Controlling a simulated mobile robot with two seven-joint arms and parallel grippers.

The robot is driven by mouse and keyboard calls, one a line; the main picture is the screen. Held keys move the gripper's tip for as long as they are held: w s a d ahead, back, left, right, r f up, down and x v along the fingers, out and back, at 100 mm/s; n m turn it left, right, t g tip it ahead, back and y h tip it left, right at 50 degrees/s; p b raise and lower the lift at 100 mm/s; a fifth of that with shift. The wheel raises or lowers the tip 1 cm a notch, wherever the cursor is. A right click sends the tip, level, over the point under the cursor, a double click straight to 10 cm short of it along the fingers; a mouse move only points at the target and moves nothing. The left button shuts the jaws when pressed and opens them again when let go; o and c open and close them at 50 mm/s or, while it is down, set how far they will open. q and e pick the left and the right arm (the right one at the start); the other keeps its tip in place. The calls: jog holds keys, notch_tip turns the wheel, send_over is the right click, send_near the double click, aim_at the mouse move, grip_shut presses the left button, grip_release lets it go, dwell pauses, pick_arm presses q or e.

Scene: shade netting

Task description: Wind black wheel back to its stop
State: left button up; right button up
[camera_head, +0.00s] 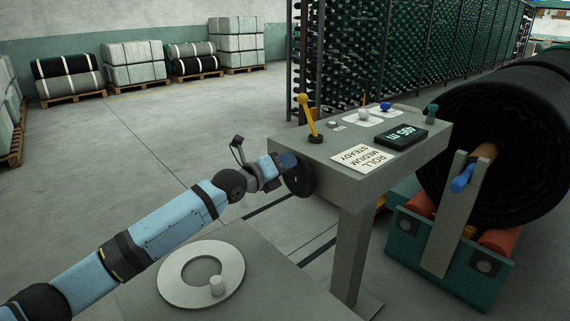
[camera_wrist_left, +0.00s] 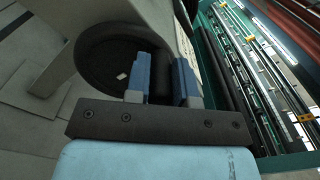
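The black wheel (camera_head: 300,178) is mounted on the near left side of the grey console (camera_head: 348,200). In the left wrist view the wheel (camera_wrist_left: 105,62) is a dark round dish with a small white mark on it. My left gripper (camera_head: 287,162) is at the wheel. In the left wrist view my left gripper's blue fingers (camera_wrist_left: 163,80) stand on both sides of a black knob (camera_wrist_left: 161,75) of the wheel, with no clear gap visible. The fingers partly hide the wheel and knob. My right gripper is not in view.
The console top carries a yellow lever (camera_head: 308,118), a display reading 605 m (camera_head: 400,137) and a card reading ROLL MEDIUM STEADY (camera_head: 362,158). A large black netting roll (camera_head: 500,135) stands at right. A grey ring with a knob (camera_head: 200,275) lies on the near surface.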

pick_arm(q)
grip_shut()
jog(key=shift+w+a+n, duration=0.1)
jog(key=shift+n, duration=0.2)
